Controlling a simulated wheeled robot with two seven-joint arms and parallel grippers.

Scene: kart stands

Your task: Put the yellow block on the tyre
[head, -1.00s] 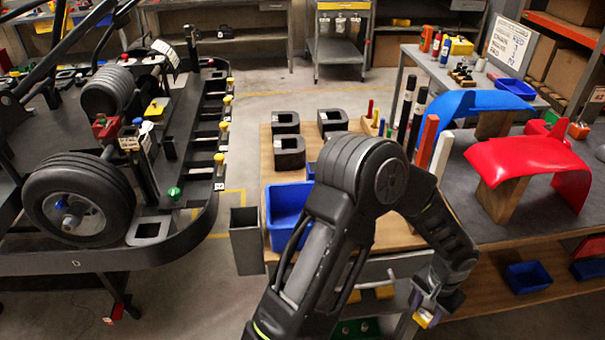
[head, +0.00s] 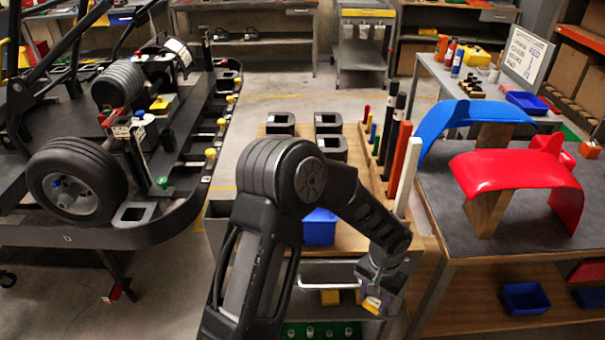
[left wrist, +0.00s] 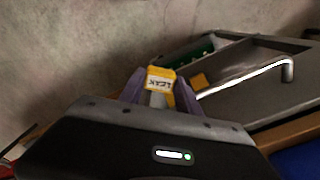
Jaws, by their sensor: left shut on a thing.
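My left gripper (head: 372,297) is shut on a yellow block (head: 372,305) with a white label. In the left wrist view the block (left wrist: 160,78) sits between the purple fingertips, its printed label facing the camera. The gripper is low, in front of the bench and beside an open drawer. The black tyre (head: 104,172) is on a wheel of the kart at the left, upright and far from the block. My right gripper is not in view.
The drawer (head: 300,333) holds another yellow piece (head: 330,297); its handle (left wrist: 250,75) is near my left gripper. A blue bin (head: 319,229), black square blocks (head: 328,123) and upright coloured rods (head: 401,160) stand on the bench. Floor shows between kart and bench.

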